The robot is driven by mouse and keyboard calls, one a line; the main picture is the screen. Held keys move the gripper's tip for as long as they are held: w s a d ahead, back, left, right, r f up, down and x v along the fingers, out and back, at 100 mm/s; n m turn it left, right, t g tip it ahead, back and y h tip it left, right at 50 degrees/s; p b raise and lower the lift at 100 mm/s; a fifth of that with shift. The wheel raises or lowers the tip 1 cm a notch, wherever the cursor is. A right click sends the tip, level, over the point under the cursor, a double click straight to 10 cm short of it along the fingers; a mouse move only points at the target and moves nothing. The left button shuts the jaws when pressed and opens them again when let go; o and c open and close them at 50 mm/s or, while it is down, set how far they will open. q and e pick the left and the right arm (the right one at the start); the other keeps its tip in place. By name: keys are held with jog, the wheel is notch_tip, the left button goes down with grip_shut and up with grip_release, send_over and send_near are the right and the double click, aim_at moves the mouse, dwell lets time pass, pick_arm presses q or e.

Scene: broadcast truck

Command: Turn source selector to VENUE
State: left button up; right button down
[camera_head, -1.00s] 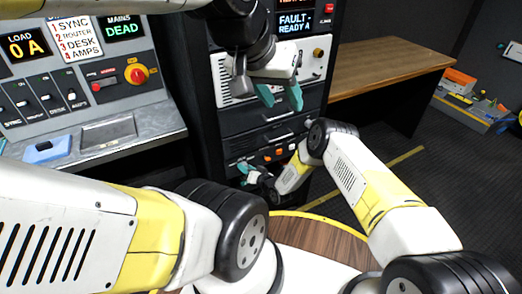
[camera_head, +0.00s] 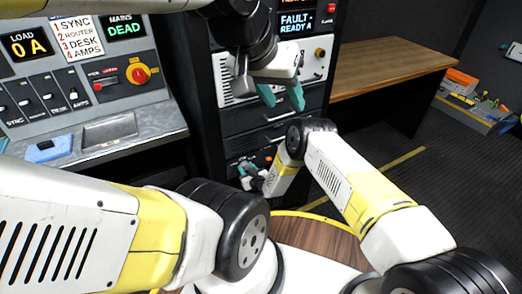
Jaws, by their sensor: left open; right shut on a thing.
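My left gripper (camera_head: 281,96) has teal fingers spread apart with nothing between them. It hangs in front of the rack's upper panel, apart from the controls there. My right gripper (camera_head: 249,170) is low at the left end of the rack's lower control panel. It is shut on a small part there, most likely the source selector's knob, which the fingers and wrist hide. I cannot read a VENUE mark or the selector's position. An orange control (camera_head: 268,159) shows just beside the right gripper.
The rack's drawer front (camera_head: 266,137) is just above the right gripper. A sloped console (camera_head: 60,85) with breakers and a red-yellow rotary switch (camera_head: 138,74) stands at left. A wooden desk (camera_head: 390,66) stands at right. The dark floor at right is mostly clear.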

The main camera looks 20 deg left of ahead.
jog(key=shift+d, duration=0.1)
dwell(0.3)
jog(key=c, duration=0.9)
grip_release()
jog(key=shift+c, duration=0.2)
jog(key=v, duration=0.7)
jog(key=shift+s+d, duration=0.2)
jog(key=shift+s, duration=0.1)
jog(key=shift+r, duration=0.1)
